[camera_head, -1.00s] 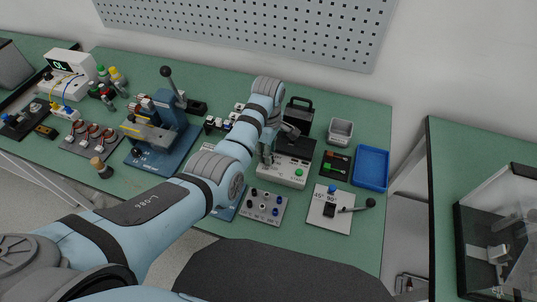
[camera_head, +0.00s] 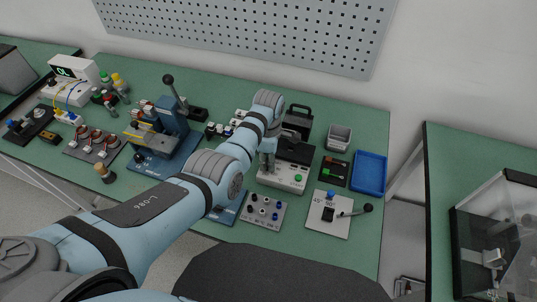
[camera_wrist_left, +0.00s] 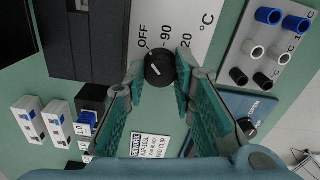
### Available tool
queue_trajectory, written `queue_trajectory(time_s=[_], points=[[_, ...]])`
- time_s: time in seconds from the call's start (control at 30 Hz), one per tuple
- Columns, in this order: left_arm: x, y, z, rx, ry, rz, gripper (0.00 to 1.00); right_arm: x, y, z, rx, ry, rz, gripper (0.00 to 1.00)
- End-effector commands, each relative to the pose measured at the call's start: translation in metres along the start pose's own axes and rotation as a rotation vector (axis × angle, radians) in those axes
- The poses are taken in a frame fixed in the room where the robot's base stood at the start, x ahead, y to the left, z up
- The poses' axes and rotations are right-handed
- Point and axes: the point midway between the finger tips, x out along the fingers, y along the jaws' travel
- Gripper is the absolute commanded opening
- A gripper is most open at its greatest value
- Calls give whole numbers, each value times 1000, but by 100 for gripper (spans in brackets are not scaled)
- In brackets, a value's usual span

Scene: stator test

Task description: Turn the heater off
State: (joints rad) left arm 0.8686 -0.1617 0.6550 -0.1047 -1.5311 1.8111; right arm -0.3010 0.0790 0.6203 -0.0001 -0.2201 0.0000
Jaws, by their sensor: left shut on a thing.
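In the head view my left gripper (camera_head: 267,165) is at the heater's left end, partly hidden by my arm. My right gripper is not in view.
A panel of coloured sockets (camera_head: 263,211) and a switch plate with a lever (camera_head: 328,213) stand in front of the heater. A blue tray (camera_head: 369,173) and a grey bin (camera_head: 338,137) are to its right. A blue press (camera_head: 160,140) stands left of my arm.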

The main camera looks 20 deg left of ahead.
Motion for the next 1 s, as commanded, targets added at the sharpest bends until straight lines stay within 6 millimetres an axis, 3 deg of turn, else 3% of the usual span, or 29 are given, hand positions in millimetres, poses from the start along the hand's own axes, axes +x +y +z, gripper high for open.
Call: queue_trajectory(time_s=[0.27,0.3,0.33,0.67,0.77,1.0], points=[[1,-1,0,-38,0,-2,0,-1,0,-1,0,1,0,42],[1,-1,0,-38,0,-2,27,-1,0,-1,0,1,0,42],[1,-1,0,-38,0,-2,32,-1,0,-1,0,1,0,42],[-1,0,0,-36,-1,1,33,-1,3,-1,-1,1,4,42],[-12,1,1,-36,-1,3,33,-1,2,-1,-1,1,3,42],[-76,1,0,-37,-1,4,33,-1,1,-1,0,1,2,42]])
